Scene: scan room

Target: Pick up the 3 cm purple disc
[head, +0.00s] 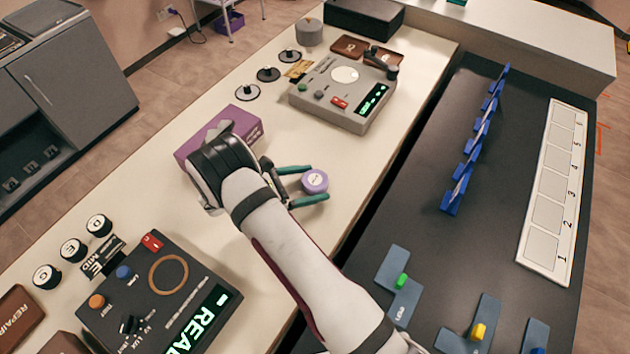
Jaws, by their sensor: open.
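The purple disc (315,182) has a pale label on top and lies on the cream bench near the middle of the head view. My gripper (310,187) has two green fingers, spread apart, with the disc between their tips. One finger is on the far side of the disc and one on the near side. I cannot tell whether either finger touches it. My wrist and arm cover part of the bench to the left and below.
A purple box (240,126) stands behind my wrist. A grey device (345,92) with a green display stands beyond, and a dark console (165,285) is at lower left. A dark bench at right holds blue racks (468,160) and a numbered white strip (548,215). Bench right of the disc is clear.

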